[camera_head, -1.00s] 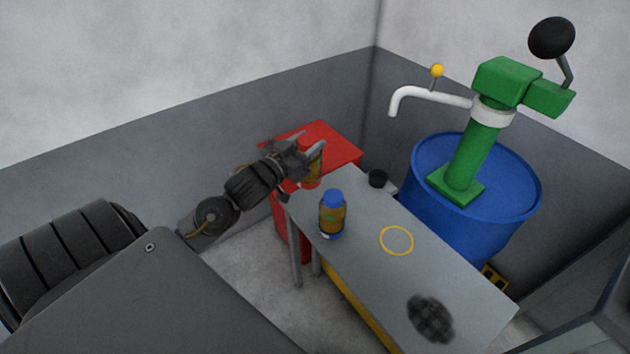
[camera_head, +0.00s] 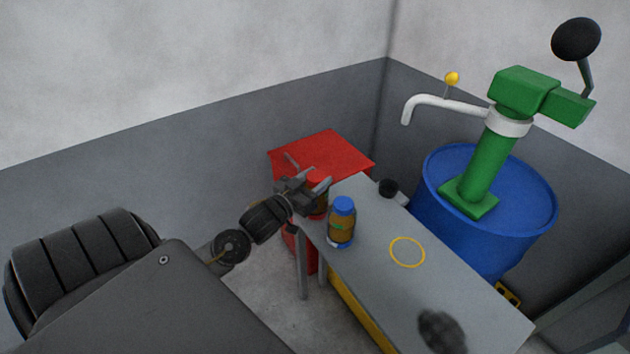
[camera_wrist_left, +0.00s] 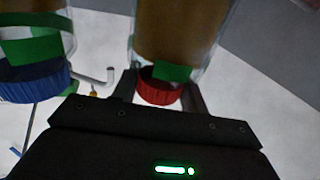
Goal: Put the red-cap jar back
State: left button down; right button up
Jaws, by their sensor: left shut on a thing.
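The red-cap jar (camera_wrist_left: 159,88) fills the upper middle of the left wrist view, its red cap between my fingers. My left gripper (camera_head: 315,188) is shut on it at the far-left end of the grey table (camera_head: 372,215). In the head view the gripper hides most of the jar, and I cannot tell whether its base touches the table. The blue-cap jar (camera_head: 341,225) stands upright on the table, just right of my gripper. It also shows at the left of the left wrist view (camera_wrist_left: 35,45). My right gripper is not in view.
A red cabinet (camera_head: 325,150) stands behind the gripper. A yellow ring (camera_head: 407,252) marks the table, with nothing inside it. A small black item (camera_head: 388,187) is at the back edge. A blurred dark round patch (camera_head: 441,330) is near the front. A blue drum (camera_head: 520,215) with a green pump (camera_head: 488,165) stands behind.

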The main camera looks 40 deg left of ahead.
pick_arm(q)
jog(key=shift+f, duration=0.15)
jog(key=c, duration=0.8)
grip_release()
jog(key=shift+o, duration=0.2)
jog(key=shift+s, duration=0.4)
jog(key=s, duration=1)
jog(key=s+d+f+g+y, duration=0.1)
jog(key=s+f+g, duration=0.15)
jog(key=f, duration=0.65)
jog(key=s+d+f+g, duration=0.1)
jog(key=f+g, duration=0.3)
jog(key=f, duration=0.5)
jog(key=s+d+f+m+g, duration=0.1)
jog(key=s+d+f+g, duration=0.3)
jog(key=s+d+f, duration=0.2)
jog(key=s+d+f+m+g+h, duration=0.1)
jog(key=s+d+f+g, duration=0.4)
jog(key=f, duration=0.6)
jog(key=shift+s+d+f, duration=0.2)
jog(key=shift+s+d, duration=0.2)
jog(key=shift+d, duration=0.55)
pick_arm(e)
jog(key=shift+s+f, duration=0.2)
